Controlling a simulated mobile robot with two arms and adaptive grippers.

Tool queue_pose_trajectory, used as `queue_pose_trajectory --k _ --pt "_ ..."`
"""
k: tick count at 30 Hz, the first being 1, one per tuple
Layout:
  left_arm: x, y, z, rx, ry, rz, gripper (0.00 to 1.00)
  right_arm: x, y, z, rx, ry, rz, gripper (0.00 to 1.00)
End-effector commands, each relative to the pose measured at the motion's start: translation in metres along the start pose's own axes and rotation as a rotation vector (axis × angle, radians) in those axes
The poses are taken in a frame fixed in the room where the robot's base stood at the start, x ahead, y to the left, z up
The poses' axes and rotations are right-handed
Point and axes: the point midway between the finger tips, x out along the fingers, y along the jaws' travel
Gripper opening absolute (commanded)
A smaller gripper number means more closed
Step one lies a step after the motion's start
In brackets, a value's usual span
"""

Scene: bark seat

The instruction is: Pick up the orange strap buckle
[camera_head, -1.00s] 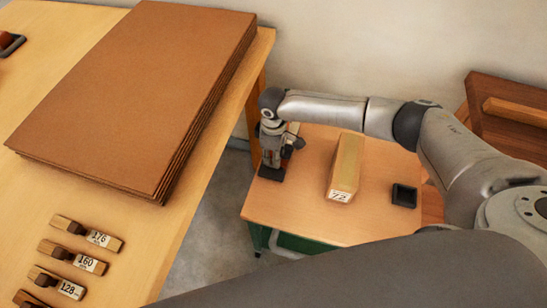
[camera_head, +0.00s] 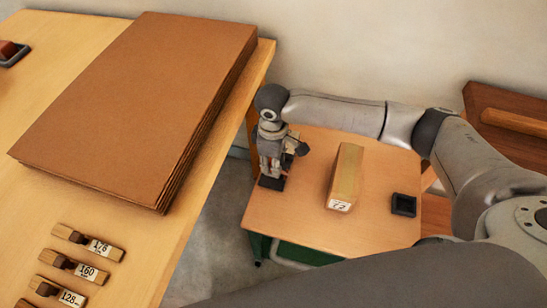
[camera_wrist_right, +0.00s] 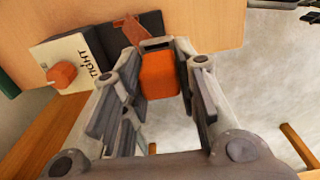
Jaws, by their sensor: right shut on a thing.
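The orange strap buckle (camera_wrist_right: 158,76) shows in the right wrist view between the two fingers of my right gripper (camera_wrist_right: 157,95). My right gripper is shut on it. An orange-brown strap piece (camera_wrist_right: 130,28) lies just beyond it, over a dark block. In the head view my right gripper (camera_head: 271,180) points down at the left edge of the small table (camera_head: 300,215), and the buckle is hidden there. My left gripper is not in view.
A box with an orange knob (camera_wrist_right: 62,74) sits beside the buckle. On the small table are a wooden block marked with a number (camera_head: 345,178) and a small black tray (camera_head: 404,205). Brown sheets (camera_head: 140,100) and labelled wooden pieces (camera_head: 88,242) lie on the larger table.

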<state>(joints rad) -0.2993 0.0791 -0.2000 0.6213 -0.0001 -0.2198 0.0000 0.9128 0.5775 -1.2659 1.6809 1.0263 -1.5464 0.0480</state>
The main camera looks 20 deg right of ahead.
Motion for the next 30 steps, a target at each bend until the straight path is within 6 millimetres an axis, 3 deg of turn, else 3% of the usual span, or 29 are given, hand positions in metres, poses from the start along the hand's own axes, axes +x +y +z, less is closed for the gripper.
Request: queue_pose_trajectory --k 1,9,15,21,30 --pt "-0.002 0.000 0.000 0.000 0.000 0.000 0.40 -0.010 -0.007 0.002 -0.004 0.004 0.001 0.01" --pt "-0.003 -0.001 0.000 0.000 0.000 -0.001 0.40 -0.028 -0.055 0.013 -0.003 0.002 0.000 0.01" --pt "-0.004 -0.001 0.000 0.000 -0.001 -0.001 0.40 -0.040 -0.079 0.019 -0.002 0.001 0.000 0.01" --pt "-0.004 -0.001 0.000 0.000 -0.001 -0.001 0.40 -0.044 -0.090 0.022 -0.001 0.001 0.000 0.01" --pt "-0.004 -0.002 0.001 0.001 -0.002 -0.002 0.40 -0.045 -0.091 0.023 0.005 0.000 0.000 0.01"
